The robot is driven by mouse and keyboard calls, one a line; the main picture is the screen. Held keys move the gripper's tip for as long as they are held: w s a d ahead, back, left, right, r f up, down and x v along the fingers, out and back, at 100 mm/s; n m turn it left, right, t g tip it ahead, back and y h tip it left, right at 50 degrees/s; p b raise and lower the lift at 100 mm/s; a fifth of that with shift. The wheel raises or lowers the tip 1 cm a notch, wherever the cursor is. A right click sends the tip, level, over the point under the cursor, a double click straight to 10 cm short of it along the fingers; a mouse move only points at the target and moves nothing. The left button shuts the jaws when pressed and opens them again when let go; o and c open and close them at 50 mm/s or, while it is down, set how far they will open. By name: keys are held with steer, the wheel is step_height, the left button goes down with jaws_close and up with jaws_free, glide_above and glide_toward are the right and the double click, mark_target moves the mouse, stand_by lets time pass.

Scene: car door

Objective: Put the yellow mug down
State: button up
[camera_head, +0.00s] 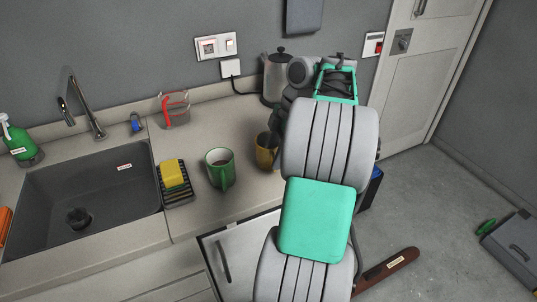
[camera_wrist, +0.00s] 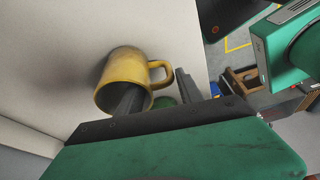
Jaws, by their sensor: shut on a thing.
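The yellow mug (camera_head: 266,151) shows in the head view at the counter's right part, partly hidden by my arm. It looks roughly upright; I cannot tell whether its base touches the counter. In the wrist view the yellow mug (camera_wrist: 122,66) has its handle to the right. My gripper (camera_wrist: 157,86) is shut on the mug, with one finger inside its mouth and the other outside near the handle. In the head view my arm hides most of the gripper.
A green mug (camera_head: 219,170) stands left of the yellow mug on the counter (camera_head: 211,127). A yellow sponge (camera_head: 172,174) on a black rack, a measuring jug (camera_head: 175,109) and a sink (camera_head: 84,192) lie further left. A kettle (camera_head: 275,79) stands behind.

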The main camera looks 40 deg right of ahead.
jaws_close()
steer(key=shift+r, duration=0.1)
stand_by(0.4)
